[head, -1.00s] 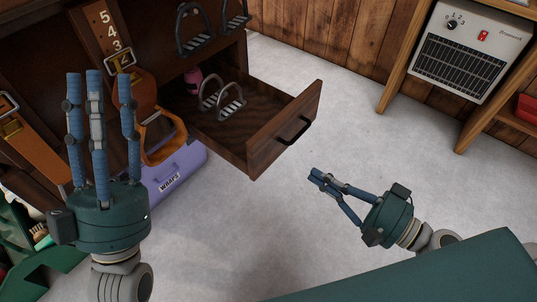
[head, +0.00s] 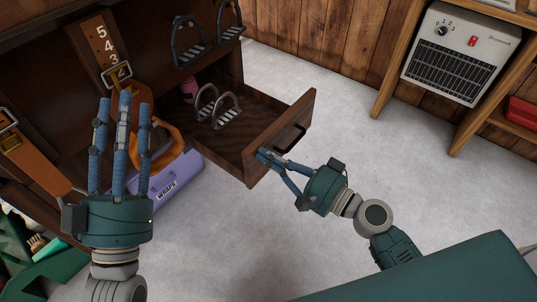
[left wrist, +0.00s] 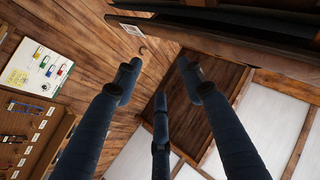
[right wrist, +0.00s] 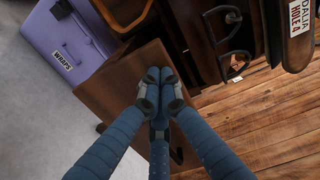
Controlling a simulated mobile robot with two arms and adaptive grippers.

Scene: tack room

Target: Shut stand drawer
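The dark wooden stand drawer (head: 282,128) is pulled out from the stand, with its black handle (head: 291,138) on the front. Two metal stirrups (head: 217,108) and a pink item (head: 190,88) are inside it. My right gripper (head: 265,155) has its fingers drawn together, with nothing seen between them. Its tips overlap the lower left part of the drawer front; I cannot tell if they touch. In the right wrist view the closed fingertips (right wrist: 158,82) lie over the brown drawer front (right wrist: 100,92). My left gripper (head: 122,100) is open and empty, fingers up, left of the drawer.
A purple box labelled WRAPS (head: 178,176) stands on the floor below the drawer's left side. Stirrups (head: 190,45) hang above the drawer. A white heater (head: 460,52) stands at the right. The grey floor before the drawer is clear.

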